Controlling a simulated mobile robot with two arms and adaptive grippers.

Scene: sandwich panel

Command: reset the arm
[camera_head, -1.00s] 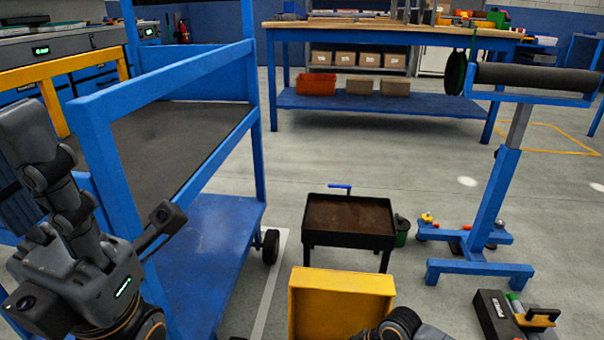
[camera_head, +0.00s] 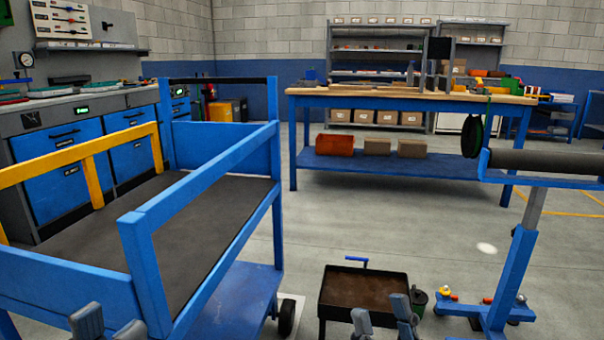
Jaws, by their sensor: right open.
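My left gripper (camera_head: 109,326) shows at the bottom left edge, in front of the blue cart. Its two grey fingertips stand apart with nothing seen between them. My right gripper (camera_head: 383,318) shows at the bottom edge, in front of the dark tray cart. Its fingertips are apart, and no held thing shows between them. Most of both arms is below the picture.
The blue cart (camera_head: 152,203) with a dark deck fills the left. A low tray cart (camera_head: 340,272) stands at the bottom middle. A blue roller stand (camera_head: 513,262) is on the right. A workbench (camera_head: 410,95) stands behind, with clear floor in front.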

